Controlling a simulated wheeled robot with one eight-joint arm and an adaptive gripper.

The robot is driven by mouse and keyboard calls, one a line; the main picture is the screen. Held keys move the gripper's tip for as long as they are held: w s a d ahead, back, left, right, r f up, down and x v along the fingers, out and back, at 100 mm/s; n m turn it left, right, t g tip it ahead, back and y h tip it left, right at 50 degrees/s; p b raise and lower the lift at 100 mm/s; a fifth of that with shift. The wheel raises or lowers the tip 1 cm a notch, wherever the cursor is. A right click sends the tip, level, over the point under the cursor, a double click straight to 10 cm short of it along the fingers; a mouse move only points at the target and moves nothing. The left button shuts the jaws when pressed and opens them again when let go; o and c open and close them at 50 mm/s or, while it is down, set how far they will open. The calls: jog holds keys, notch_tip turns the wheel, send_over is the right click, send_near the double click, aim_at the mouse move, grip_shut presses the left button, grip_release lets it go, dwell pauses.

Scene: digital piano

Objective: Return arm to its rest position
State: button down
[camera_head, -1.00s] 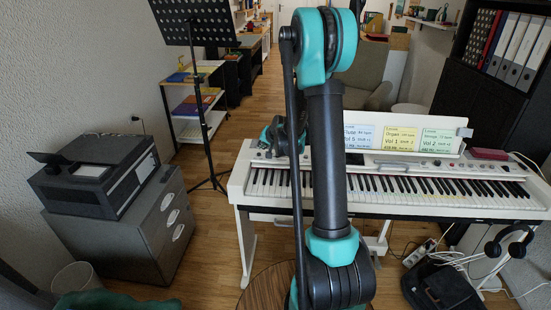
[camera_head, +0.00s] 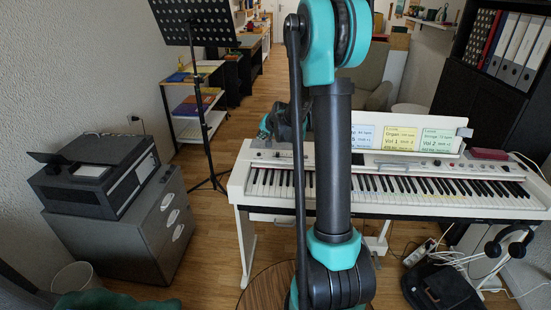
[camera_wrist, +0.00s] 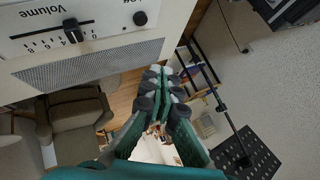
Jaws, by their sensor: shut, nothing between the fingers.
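My arm stands upright in front of the white digital piano (camera_head: 245,172) in the head view, hiding part of its keys and panel. My wrist shows left of the arm, over the piano's left end; the fingers cannot be made out there. In the wrist view my gripper (camera_wrist: 160,80) is shut and empty, its dark-padded fingers together. The piano panel (camera_wrist: 130,55) fills the upper left of that view, with a Volume slider (camera_wrist: 74,33) and a round knob (camera_wrist: 140,18). The fingers appear apart from the panel.
A music stand (camera_head: 193,22) rises behind the piano's left end. A printer (camera_head: 95,175) sits on a grey drawer cabinet (camera_head: 150,225) at left. Cards (camera_head: 400,140) stand on the piano. Headphones (camera_head: 510,240) hang at right.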

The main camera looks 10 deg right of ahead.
dwell(0.4)
jog(key=s+d+f+n+g+h, duration=0.1)
jog(key=s+f+n+g, duration=0.1)
jog(key=s, duration=1.8)
jog(key=s+d+f+n+g+h, duration=0.1)
jog(key=s+d+f+n+g, duration=0.1)
jog(key=s, duration=1.8)
jog(key=shift+s+f+n+g+h, duration=0.3)
jog(key=shift+f+n+h, duration=0.1)
jog(key=shift+f+n, duration=0.3)
